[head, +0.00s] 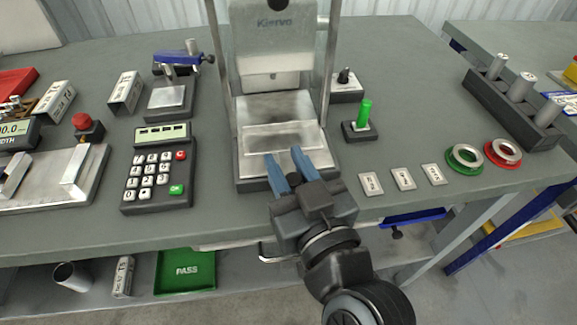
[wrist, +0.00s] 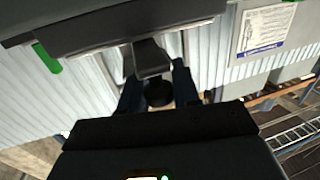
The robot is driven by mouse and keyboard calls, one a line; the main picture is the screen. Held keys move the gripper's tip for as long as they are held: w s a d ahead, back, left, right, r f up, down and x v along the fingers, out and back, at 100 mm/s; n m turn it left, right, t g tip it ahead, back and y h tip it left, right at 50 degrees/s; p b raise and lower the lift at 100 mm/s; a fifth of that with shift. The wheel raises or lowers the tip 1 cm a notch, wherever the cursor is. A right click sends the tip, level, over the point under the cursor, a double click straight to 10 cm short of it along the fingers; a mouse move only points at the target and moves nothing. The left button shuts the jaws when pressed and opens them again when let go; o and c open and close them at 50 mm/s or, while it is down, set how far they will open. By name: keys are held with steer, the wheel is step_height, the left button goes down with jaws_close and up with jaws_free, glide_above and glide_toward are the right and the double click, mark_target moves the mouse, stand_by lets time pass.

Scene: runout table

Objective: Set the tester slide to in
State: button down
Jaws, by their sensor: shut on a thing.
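The tester (head: 277,42) is a grey Kiervo press between two upright posts at the back middle. Its slide (head: 259,139) is a flat silver plate at the tester's foot, showing in front of the press head. My gripper (head: 282,154) has its blue fingers at the slide's front edge. In the wrist view my gripper (wrist: 156,76) is shut on a dark handle (wrist: 150,57) that juts from the front of the tester. I cannot tell exactly how far the slide sits in or out.
A keypad box (head: 157,168) stands left of the tester. A green-lever switch (head: 364,118) and a black-knob box (head: 345,85) stand right. Small label plates (head: 403,179) and green and red rings (head: 465,158) lie farther right. A green PASS tray (head: 185,271) is below.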

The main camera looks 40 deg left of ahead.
mark_target(286, 165)
steer(key=shift+w+a+b, duration=0.4)
steer(key=shift+w+a, duration=0.7)
steer(key=shift+a, duration=0.1)
steer(key=c, duration=0.9)
jaws_free()
steer(key=shift+d, duration=0.1)
steer(key=b+v, duration=0.1)
steer(key=v, duration=0.5)
steer(key=shift+s+d+f, duration=0.15)
steer(key=shift+s+d, duration=0.05)
steer(key=shift+d, duration=0.15)
steer(key=shift+s+d, duration=0.2)
steer(key=shift+d, duration=0.15)
steer(key=shift+c, duration=0.4)
